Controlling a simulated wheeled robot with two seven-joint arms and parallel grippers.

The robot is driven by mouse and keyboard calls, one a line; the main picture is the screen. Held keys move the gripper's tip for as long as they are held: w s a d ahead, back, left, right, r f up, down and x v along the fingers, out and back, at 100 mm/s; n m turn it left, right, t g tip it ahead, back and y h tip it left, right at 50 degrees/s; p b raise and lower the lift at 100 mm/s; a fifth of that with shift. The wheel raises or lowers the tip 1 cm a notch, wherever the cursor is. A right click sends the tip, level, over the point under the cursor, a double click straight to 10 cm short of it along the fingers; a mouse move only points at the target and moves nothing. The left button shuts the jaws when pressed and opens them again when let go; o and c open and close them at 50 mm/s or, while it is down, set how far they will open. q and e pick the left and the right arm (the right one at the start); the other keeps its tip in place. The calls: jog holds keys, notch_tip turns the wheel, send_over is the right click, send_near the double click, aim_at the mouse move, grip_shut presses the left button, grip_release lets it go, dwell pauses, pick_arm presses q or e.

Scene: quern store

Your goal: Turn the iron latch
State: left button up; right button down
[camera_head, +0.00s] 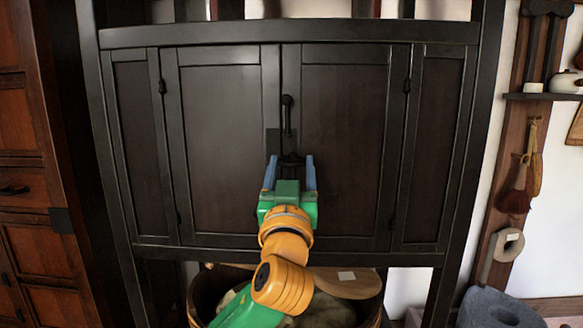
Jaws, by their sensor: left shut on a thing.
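A dark two-door cabinet (221,130) fills the middle of the view, and both its doors are closed. The iron latch (291,159) is a small black piece low on the seam between the doors, partly hidden by my gripper. My left gripper (290,164) reaches up from below, with one blue-grey finger on each side of the latch, shut on it. A black upright handle (287,115) is on the right door just above the latch, clear of the fingers. My right gripper is out of view.
A wooden tub (200,299) with a round wooden lid (345,283) stands below the cabinet. A reddish wooden chest (22,255) is at the left. At the right, a brush (517,195) hangs on the wall, and a grey stone (497,310) sits low down.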

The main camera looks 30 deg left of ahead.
pick_arm(q)
jog(key=shift+m, duration=0.3)
jog(key=m+h, duration=0.1)
jog(key=m, duration=0.1)
jog(key=shift+a+m+t+p, duration=0.1)
jog(key=shift+m+t+p, duration=0.2)
jog(key=shift+m, duration=0.1)
jog(key=m+h+p, duration=0.1)
jog(key=m+h, duration=0.1)
jog(key=m, duration=0.2)
jog(key=shift+r, duration=0.15)
jog(key=m+h+p, duration=0.2)
jog(key=m, duration=0.1)
jog(key=shift+s+a+r+m, duration=0.1)
jog(key=shift+r+m, duration=0.05)
jog(key=shift+m, duration=0.15)
jog(key=m+h+p, duration=0.2)
jog(key=m+p, duration=0.1)
jog(key=m, duration=0.2)
jog(key=shift+r+m+p, duration=0.1)
jog(key=shift+m+p, duration=0.2)
jog(key=shift+p, duration=0.05)
jog(key=m+g+h+p, duration=0.1)
jog(key=m, duration=0.1)
jog(key=shift+a+m, duration=0.1)
jog(key=shift+m, duration=0.2)
jog(key=shift+m+g+h, duration=0.4)
jog(key=shift+m+g, duration=0.1)
jog(key=shift+m, duration=1)
jog(key=o, duration=1.4)
